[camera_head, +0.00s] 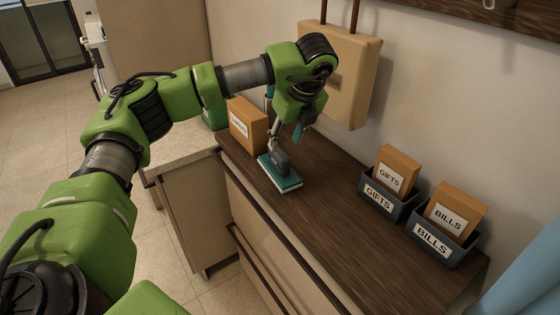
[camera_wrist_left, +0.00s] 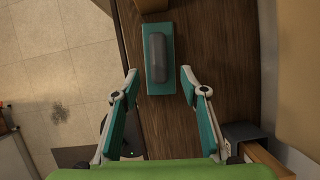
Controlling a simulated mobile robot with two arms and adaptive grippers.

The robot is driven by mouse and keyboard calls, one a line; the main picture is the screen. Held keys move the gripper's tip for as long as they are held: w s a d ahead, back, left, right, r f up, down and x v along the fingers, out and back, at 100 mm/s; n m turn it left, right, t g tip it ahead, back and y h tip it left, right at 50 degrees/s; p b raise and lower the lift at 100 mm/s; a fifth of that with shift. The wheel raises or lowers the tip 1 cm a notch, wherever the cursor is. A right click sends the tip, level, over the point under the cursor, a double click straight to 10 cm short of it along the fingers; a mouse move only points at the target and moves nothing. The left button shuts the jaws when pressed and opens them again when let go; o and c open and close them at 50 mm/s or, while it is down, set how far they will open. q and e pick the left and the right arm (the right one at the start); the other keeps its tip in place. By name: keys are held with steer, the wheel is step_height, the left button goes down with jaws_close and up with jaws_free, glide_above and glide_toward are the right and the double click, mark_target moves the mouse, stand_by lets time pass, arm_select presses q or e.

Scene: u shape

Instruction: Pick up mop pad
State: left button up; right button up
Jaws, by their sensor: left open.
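The mop pad is a flat teal block (camera_head: 284,182) with a dark grey grip on top, lying on the dark wooden counter (camera_head: 325,215). In the left wrist view the mop pad (camera_wrist_left: 158,88) lies lengthwise at top centre, its grey grip fully visible. My left gripper (camera_head: 287,138) is open and empty, pointing down over the pad in the head view. In the left wrist view its teal-lined fingers (camera_wrist_left: 160,74) show on either side of the pad's near end, with gaps on both sides. Part of the gripper hides some of the grip in the head view. My right gripper is not in view.
An orange box (camera_head: 247,126) stands behind the pad near the wall. Two dark bins labelled GIFTS (camera_head: 378,203) and BILLS (camera_head: 432,242) hold orange folders on the right. A beige wall box (camera_head: 350,75) hangs close behind my gripper. The counter between pad and bins is clear.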

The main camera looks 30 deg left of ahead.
mark_target(280, 152)
arm_select(q)
steer(key=x, duration=0.3)
steer(key=shift+r+p, duration=0.1)
steer(key=shift+p, duration=0.2)
steer(key=p+x, duration=0.2)
steer(key=shift+a+f, duration=0.25)
steer(key=shift+f, duration=0.1)
steer(key=p+x, duration=0.1)
steer(key=x, duration=0.2)
steer(key=shift+f, duration=0.1)
steer(key=shift+a+f, duration=0.1)
steer(key=shift+f, duration=0.05)
jaws_close()
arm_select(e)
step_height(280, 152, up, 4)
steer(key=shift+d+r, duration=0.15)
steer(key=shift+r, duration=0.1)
